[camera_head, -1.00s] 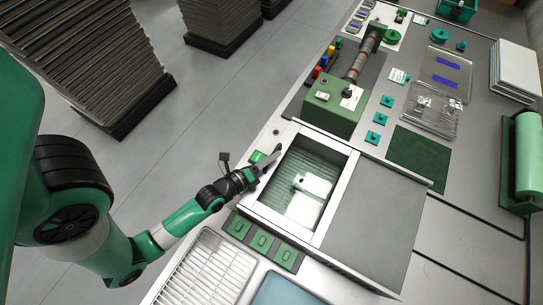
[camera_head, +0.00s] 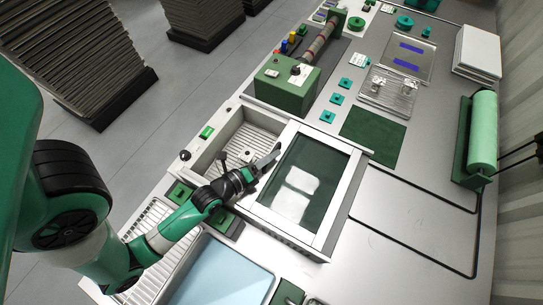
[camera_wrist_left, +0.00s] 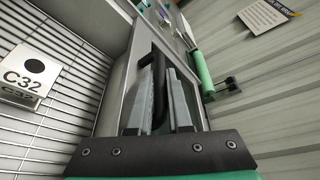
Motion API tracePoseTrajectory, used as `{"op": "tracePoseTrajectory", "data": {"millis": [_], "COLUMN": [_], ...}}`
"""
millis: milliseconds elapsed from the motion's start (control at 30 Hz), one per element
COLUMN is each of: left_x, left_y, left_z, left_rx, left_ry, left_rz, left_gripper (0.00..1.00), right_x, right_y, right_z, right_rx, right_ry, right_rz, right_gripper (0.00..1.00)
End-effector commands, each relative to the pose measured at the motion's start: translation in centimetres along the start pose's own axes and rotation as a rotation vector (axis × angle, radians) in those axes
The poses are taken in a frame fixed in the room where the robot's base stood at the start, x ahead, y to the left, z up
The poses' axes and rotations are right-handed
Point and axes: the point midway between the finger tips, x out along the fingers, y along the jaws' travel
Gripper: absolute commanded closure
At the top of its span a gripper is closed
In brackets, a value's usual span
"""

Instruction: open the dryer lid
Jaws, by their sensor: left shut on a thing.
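The dryer lid (camera_head: 310,177) is a light metal frame with a dark glass window. It has slid to the right and lies over the flat area beside the dryer opening. The open dryer bay (camera_head: 243,138) shows a slatted rack inside. My left gripper (camera_head: 274,154) is at the lid's left edge. In the left wrist view a dark handle bar (camera_wrist_left: 160,85) runs between its two fingers, and they are shut on it. White slats and a card marked C32 (camera_wrist_left: 28,75) show on the left there. My right gripper is not in view.
A green machine with a roller (camera_head: 285,85) stands behind the dryer. A dark green mat (camera_head: 373,137) lies to the lid's right. A green roll (camera_head: 482,132) stands at the far right. A blue tray (camera_head: 220,275) lies in front. The bench right of the lid is clear.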

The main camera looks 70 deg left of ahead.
Motion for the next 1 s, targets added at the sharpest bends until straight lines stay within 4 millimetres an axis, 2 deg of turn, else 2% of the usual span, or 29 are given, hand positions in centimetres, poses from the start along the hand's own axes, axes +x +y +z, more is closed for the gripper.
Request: {"op": "tracePoseTrajectory", "data": {"millis": [433, 467, 500, 833, 1000], "left_x": [-0.01, -0.01, -0.01, -0.09, -0.92], "left_y": [-0.06, -0.06, -0.05, -0.11, -0.88], "left_z": [0.06, 0.06, 0.06, 0.02, -0.19], "left_rx": [0.000, 0.000, 0.000, 0.000, 0.004], "left_ry": [-0.002, -0.002, -0.001, 0.000, 0.013], "left_rz": [-0.001, -0.001, -0.001, -0.001, -0.007], "left_gripper": [1.00, 0.77, 0.70, 0.70, 0.70], "right_x": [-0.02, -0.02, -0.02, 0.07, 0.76], "right_y": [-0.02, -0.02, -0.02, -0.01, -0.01], "right_z": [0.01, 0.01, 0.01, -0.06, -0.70], "right_rx": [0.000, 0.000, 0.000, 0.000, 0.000], "right_ry": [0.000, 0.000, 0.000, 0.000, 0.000], "right_rz": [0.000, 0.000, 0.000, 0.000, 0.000], "right_gripper": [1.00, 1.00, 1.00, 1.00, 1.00]}}
